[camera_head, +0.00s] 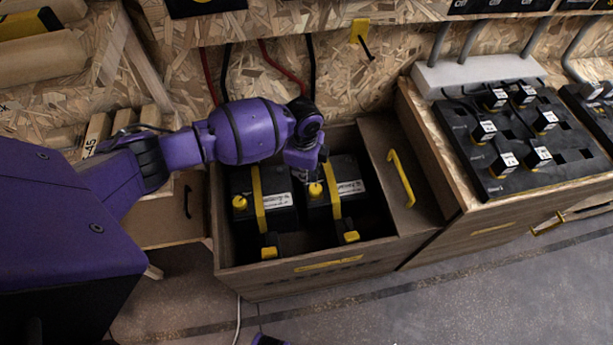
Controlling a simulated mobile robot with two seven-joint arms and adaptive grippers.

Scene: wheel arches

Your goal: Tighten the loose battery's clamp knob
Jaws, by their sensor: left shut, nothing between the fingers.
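Two black batteries sit side by side in an open wooden box: the left battery (283,219) and the right battery (352,201). Each has a yellow strap over its top. A yellow knob (239,202) is on the left battery, and another yellow knob (315,190) is at the left side of the right battery. My left gripper (313,178) points down just above the right battery's knob, shut and empty; I cannot tell whether it touches the knob. I cannot tell which battery is loose.
The wooden box (300,278) has walls around the batteries and a lid section with a yellow handle (401,178) at right. A charger board (515,140) with several small black packs stands further right. Cables hang behind the box.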

